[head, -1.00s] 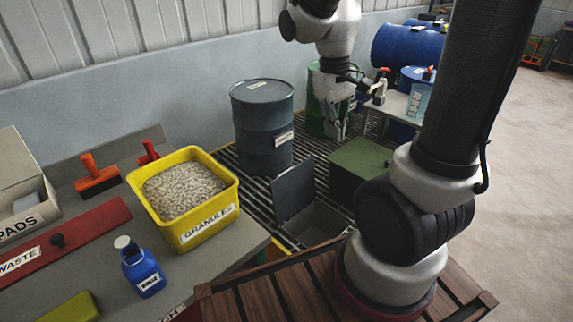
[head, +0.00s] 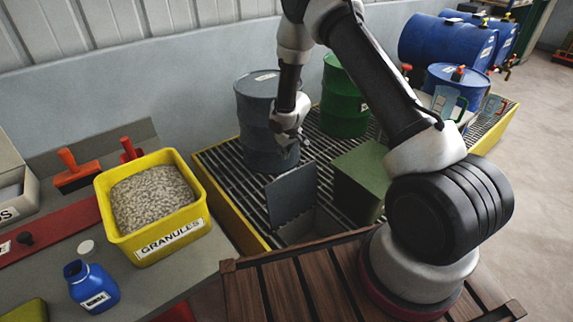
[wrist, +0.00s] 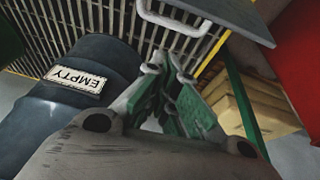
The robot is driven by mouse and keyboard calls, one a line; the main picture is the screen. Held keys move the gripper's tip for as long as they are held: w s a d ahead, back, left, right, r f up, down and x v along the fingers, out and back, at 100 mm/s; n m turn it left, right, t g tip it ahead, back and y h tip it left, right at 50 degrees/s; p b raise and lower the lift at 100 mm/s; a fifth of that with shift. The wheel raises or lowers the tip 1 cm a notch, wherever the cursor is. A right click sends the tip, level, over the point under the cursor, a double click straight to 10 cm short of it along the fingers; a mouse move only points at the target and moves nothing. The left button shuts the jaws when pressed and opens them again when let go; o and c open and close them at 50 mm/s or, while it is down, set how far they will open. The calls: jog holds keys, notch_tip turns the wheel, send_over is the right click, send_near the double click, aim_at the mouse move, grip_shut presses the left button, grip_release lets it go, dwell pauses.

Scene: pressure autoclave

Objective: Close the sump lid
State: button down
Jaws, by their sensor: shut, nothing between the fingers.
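The sump lid (head: 292,196) is a dark grey flap standing open, nearly upright, at the edge of a sump opening (head: 306,226) in the grated floor. In the wrist view, part of the grey lid (wrist: 232,14) shows at the top, with a pale bar handle (wrist: 180,24) beside it. My gripper (head: 290,140) hangs above and behind the lid, in front of the blue-grey drum, apart from the lid. In the wrist view, its green-padded fingers (wrist: 166,62) are together with nothing between them.
The blue-grey drum (head: 257,105), labelled EMPTY, stands close behind my gripper. A green box (head: 362,180) sits right of the lid, and a green drum (head: 343,105) behind. The yellow granules tub (head: 190,235) is on the bench at left.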

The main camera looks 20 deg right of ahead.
jog(key=s+x, duration=0.1)
jog(key=x, duration=0.7)
jog(key=shift+a+f+t+y, duration=0.3)
jog(key=shift+f+t+y, duration=0.1)
jog(key=shift+f, duration=0.2)
jog(key=shift+s, duration=0.1)
